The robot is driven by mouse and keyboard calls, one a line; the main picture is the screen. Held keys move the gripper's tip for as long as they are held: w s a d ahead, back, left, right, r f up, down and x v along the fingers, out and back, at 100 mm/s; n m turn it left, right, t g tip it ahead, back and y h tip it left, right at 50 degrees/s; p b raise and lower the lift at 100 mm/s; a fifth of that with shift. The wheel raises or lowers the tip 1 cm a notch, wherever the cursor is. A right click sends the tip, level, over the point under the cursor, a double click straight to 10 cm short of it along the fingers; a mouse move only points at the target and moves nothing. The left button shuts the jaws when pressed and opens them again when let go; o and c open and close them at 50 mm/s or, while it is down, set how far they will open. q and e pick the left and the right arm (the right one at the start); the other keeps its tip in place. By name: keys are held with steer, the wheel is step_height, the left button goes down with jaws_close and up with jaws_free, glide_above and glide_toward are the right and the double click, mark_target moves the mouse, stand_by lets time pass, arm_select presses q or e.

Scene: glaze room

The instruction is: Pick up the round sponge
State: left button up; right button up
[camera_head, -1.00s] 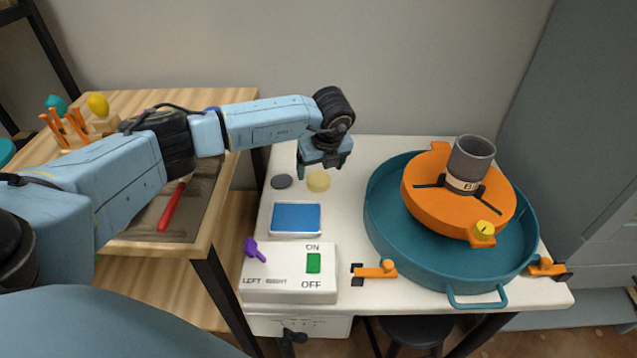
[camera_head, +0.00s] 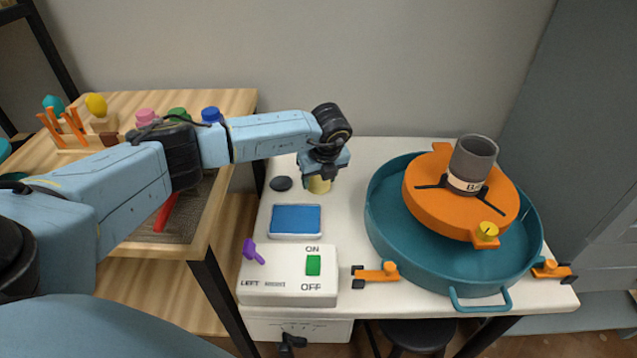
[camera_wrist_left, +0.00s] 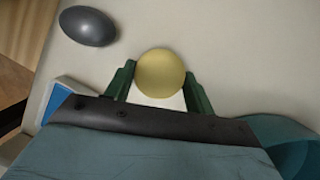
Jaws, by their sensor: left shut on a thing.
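The round sponge (camera_head: 319,185) is pale yellow and stands on the white table, left of the big teal basin. In the left wrist view the sponge (camera_wrist_left: 160,73) sits between the two green fingers. My left gripper (camera_head: 316,181) is over the sponge from above and shut on it, a finger on each side. It also shows in the left wrist view (camera_wrist_left: 159,82). My right gripper is not in view.
A dark grey oval piece (camera_head: 281,183) lies just left of the sponge. A blue pad in a white tray (camera_head: 296,236) and a white switch box (camera_head: 288,289) are in front. The teal basin (camera_head: 390,250) with an orange wheel (camera_head: 420,205) and grey cup (camera_head: 473,160) stands right.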

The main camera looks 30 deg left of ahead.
mark_target(319, 180)
arm_select(q)
steer(key=shift+r, duration=0.2)
step_height(319, 180, up, 10)
steer(key=shift+f+p, duration=0.15)
steer(key=shift+p, duration=1.05)
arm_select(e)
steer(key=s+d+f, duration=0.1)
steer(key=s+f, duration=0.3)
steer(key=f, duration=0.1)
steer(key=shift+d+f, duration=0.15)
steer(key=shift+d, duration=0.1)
arm_select(q)
steer(key=o, duration=0.3)
steer(key=shift+c, duration=1.3)
